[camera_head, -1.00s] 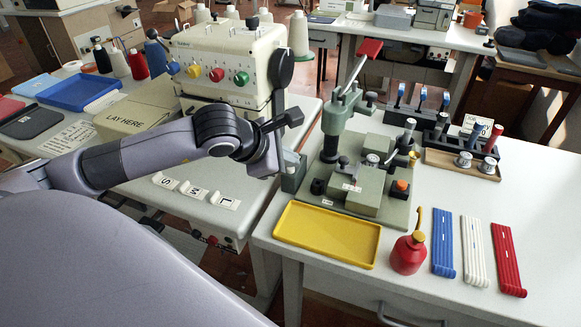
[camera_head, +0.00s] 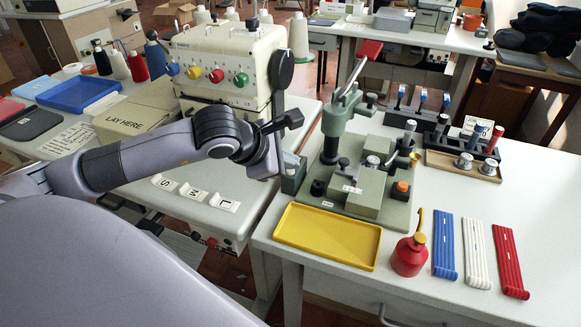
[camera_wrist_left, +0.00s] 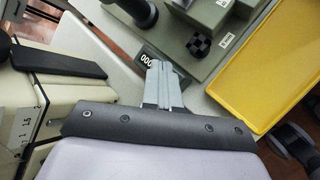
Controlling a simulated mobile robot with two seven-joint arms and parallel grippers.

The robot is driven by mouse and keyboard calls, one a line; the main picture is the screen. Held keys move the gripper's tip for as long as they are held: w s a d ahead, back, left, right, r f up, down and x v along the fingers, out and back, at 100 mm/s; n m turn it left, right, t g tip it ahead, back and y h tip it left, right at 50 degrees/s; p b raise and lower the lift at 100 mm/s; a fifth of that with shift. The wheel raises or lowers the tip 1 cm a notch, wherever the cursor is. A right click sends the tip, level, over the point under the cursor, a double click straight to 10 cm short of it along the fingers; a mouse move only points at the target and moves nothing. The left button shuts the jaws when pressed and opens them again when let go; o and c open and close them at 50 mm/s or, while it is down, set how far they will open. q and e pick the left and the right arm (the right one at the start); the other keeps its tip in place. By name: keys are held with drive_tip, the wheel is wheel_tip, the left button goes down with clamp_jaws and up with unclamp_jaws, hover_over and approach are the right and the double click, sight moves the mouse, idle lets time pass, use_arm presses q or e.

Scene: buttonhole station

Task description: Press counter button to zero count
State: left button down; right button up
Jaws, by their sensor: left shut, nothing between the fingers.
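The counter (camera_head: 293,180) is a small grey-green box at the left edge of the machine's base plate. In the left wrist view the dark face of the counter (camera_wrist_left: 148,57) shows white zeros, partly covered by my fingers. I cannot make out its button. My left gripper (camera_head: 291,158) is shut and empty, with its pale grey fingers at the top of the counter. In the left wrist view the left gripper (camera_wrist_left: 163,68) has its fingertips close together, overlapping the counter's edge. I cannot tell whether they touch it. My right gripper is not in view.
The green machine (camera_head: 350,180) with a red-handled lever stands right of the counter. A yellow tray (camera_head: 328,237) and a red oil can (camera_head: 409,255) lie in front of it. A cream machine with coloured knobs (camera_head: 225,65) stands behind my left arm. The right table front is partly clear.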

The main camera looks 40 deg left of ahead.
use_arm(q)
drive_tip(key=shift+r, duration=0.75)
drive_tip(key=shift+r+p, duration=0.15)
drive_tip(key=shift+p, duration=0.15)
wheel_tip(320, 180, up, 5)
drive_tip(key=shift+f+p, duration=0.15)
drive_tip(key=shift+p, duration=1.05)
drive_tip(key=shift+s, duration=0.1)
